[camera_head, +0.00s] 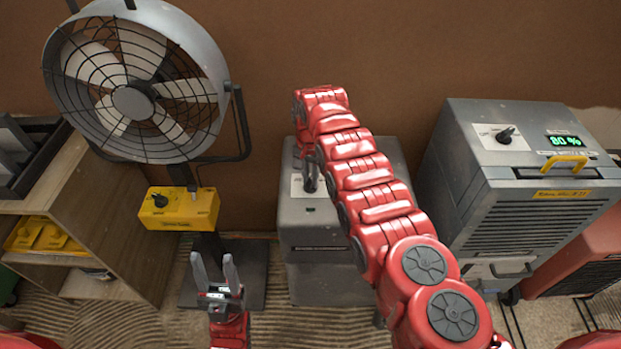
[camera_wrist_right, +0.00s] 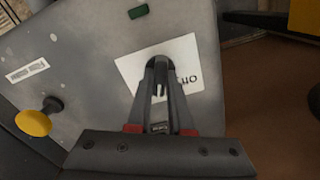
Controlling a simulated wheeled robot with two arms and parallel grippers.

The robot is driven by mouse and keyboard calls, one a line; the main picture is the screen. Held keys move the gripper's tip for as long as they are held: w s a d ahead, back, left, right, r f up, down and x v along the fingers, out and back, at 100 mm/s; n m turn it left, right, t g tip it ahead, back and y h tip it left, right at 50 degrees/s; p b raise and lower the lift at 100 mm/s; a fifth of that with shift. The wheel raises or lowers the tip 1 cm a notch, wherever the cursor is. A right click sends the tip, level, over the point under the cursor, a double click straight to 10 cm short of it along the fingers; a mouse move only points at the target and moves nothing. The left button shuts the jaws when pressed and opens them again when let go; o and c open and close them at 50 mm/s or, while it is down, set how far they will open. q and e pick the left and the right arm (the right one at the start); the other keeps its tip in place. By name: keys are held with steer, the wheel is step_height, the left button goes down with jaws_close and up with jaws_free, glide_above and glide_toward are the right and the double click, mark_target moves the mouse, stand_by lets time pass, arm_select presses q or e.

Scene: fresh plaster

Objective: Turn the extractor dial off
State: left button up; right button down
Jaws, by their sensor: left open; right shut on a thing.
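The extractor appears to be the grey box (camera_head: 325,222) at the middle against the wall, with a white label and a dark dial (camera_head: 311,186) on its top. My right arm reaches over it, and its gripper is shut on the dial. In the right wrist view the right gripper (camera_wrist_right: 159,88) closes over the dial on the white label (camera_wrist_right: 131,70). Upside-down "OFF" lettering shows right of the fingers; the fingers hide most of the dial, so its setting cannot be read. My left gripper (camera_head: 218,270) is open and empty, low at the left.
A fan (camera_head: 135,90) stands at the left with a yellow control box (camera_head: 180,208). A wooden shelf (camera_head: 125,215) is further left. A grey dehumidifier (camera_head: 470,205) reading 80% stands at the right. Its own dial (camera_head: 506,134) is on top.

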steer(key=n+b, duration=0.1)
steer(key=n, duration=0.2)
steer(key=shift+f+n, duration=0.1)
steer(key=shift+n, duration=0.3)
steer(key=n+b, duration=0.1)
steer(key=n, duration=0.1)
steer(key=shift+n, duration=0.3)
steer(key=n+b, duration=0.2)
steer(key=n, duration=0.1)
steer(key=shift+n, duration=0.3)
steer(key=shift+n+b, duration=0.65)
steer(key=shift+n, duration=1.25)
steer(key=c, duration=0.8)
jaws_free()
